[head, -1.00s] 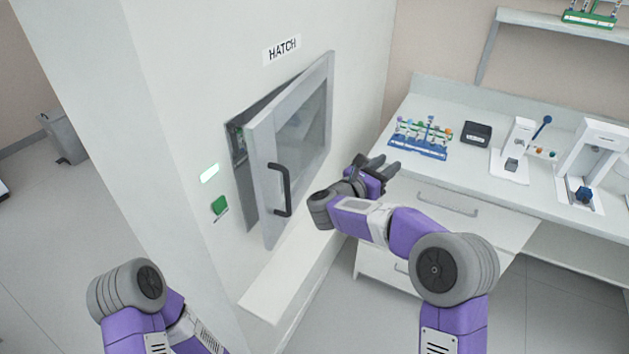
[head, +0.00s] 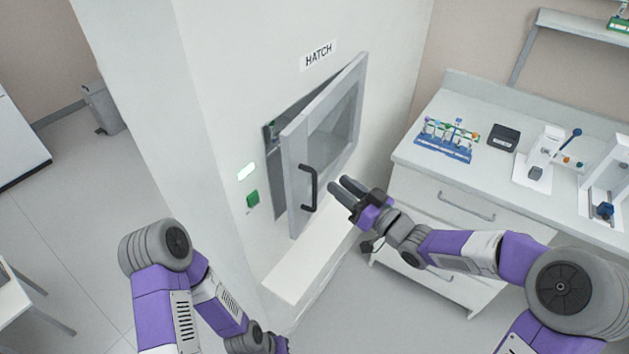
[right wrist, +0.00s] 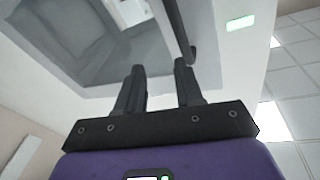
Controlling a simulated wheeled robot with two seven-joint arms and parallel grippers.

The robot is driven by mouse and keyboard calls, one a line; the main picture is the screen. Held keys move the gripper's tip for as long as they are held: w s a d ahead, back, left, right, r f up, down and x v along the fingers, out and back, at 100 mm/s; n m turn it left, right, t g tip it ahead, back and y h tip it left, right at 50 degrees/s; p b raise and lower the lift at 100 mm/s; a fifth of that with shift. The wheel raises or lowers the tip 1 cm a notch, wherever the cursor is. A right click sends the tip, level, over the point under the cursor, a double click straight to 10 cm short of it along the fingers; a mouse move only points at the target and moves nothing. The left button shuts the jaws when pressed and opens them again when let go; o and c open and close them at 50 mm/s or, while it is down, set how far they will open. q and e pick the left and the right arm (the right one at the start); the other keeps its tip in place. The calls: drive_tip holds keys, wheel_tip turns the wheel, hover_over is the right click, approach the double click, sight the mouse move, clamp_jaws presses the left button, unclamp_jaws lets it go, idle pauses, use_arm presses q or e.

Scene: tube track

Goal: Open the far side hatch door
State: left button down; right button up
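The hatch door (head: 328,132) is a grey-framed glass door under the HATCH label, standing ajar with its left edge swung out from the wall. Its dark bar handle (head: 309,188) is on the left part of the door. My right gripper (head: 343,186) is in front of the door, just right of the handle, with its two fingers apart and nothing between them. In the right wrist view the fingers (right wrist: 158,75) are apart below the door (right wrist: 205,75), and the handle (right wrist: 181,35) is near the right finger. My left arm is low at the left; its gripper cannot be made out.
A white ledge (head: 312,265) juts out below the hatch. A green button (head: 252,199) and a lit green panel (head: 245,171) are left of the door. The bench (head: 440,165) on the right holds a blue tube rack (head: 443,142) and a black box (head: 503,137).

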drive_tip(key=s+f+n+g, duration=0.2)
drive_tip(key=s+n, duration=0.1)
hover_over(315, 209)
drive_tip(key=shift+w+a+n, duration=0.1)
drive_tip(key=shift+w+n, duration=0.25)
drive_tip(key=shift+n, duration=0.05)
clamp_jaws()
